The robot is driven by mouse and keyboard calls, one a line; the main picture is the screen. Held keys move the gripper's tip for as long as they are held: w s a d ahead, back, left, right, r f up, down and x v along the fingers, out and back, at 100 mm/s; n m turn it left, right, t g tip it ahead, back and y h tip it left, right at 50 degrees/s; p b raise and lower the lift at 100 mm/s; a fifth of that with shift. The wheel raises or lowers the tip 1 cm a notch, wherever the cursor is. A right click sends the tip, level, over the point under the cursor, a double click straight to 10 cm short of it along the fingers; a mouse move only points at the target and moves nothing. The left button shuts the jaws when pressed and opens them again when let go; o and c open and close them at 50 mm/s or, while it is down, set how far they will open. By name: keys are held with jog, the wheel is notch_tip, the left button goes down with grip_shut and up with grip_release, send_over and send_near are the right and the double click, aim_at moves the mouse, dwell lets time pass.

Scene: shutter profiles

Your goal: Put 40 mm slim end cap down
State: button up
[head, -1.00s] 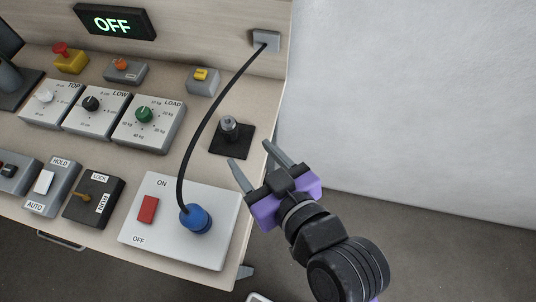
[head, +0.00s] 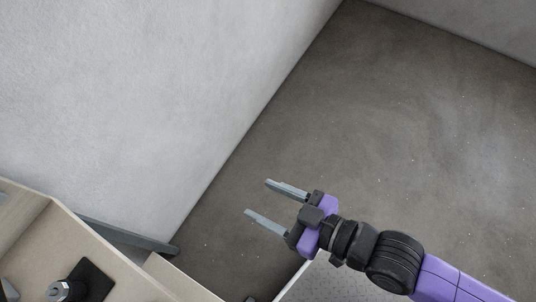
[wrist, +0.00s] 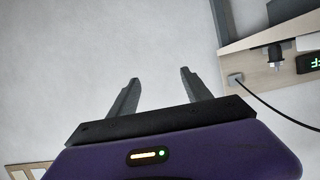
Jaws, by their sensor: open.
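My gripper (head: 258,198) is open in the head view, with nothing between its two grey fingers. It is out over the grey floor, to the right of the bench. In the wrist view the open fingers (wrist: 159,78) point at a bare pale wall, and the gap between them is empty. I cannot make out a 40 mm slim end cap in any view.
The bench corner (head: 45,240) is at lower left in the head view, with a grey cylindrical fitting on a black plate (head: 92,277). A pale speckled surface (head: 330,285) is below my gripper. The wall (head: 150,90) and open floor (head: 400,120) are clear.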

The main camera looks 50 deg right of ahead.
jog(key=s+d+r+m+t+h, duration=0.1)
jog(key=s+d+r+m+h, duration=0.1)
jog(key=s+d, duration=0.4)
jog(key=shift+s+r+h, duration=0.5)
jog(key=shift+s+r, duration=0.45)
jog(key=shift+s, duration=0.65)
